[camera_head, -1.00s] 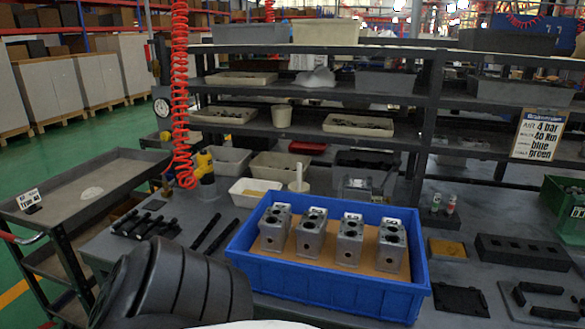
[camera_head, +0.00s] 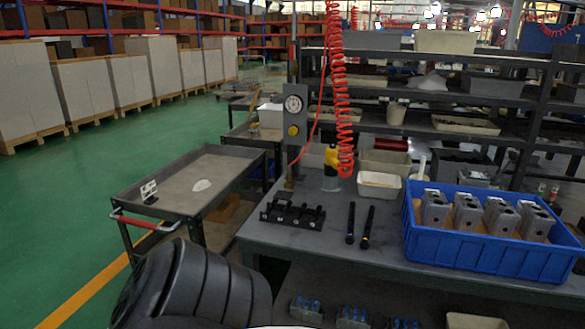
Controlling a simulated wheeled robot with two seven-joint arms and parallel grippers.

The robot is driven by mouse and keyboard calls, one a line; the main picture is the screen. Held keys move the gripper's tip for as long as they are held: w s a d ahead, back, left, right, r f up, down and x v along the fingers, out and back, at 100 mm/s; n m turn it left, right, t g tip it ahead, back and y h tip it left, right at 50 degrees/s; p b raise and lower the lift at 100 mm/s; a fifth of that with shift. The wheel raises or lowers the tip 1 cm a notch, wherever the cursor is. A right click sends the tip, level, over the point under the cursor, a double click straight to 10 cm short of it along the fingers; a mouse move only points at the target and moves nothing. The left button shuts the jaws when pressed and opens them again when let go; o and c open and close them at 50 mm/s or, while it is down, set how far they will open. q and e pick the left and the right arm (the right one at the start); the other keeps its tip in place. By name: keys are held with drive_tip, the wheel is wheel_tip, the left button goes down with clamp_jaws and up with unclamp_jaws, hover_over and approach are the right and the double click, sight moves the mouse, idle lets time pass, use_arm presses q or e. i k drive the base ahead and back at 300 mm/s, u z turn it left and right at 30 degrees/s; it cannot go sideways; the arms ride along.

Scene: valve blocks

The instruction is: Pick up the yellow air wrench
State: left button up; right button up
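The yellow air wrench (camera_head: 332,158) stands upright near the back left of the grey workbench. Its yellow part shows beside the lower end of a red coiled hose, which partly covers it. Whether the hose joins it cannot be told. Neither gripper shows. Only a black rounded link of my own arm is in view at the bottom left, well apart from the wrench.
A blue crate (camera_head: 488,259) with several metal valve blocks stands on the right of the workbench (camera_head: 300,238). A black rack (camera_head: 292,215) and two black rods (camera_head: 358,225) lie in front of the wrench. A grey cart (camera_head: 172,188) stands left. Green floor is free at far left.

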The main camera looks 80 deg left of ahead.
sight(332, 160)
drive_tip(key=k, duration=0.4)
drive_tip(key=u, duration=0.95)
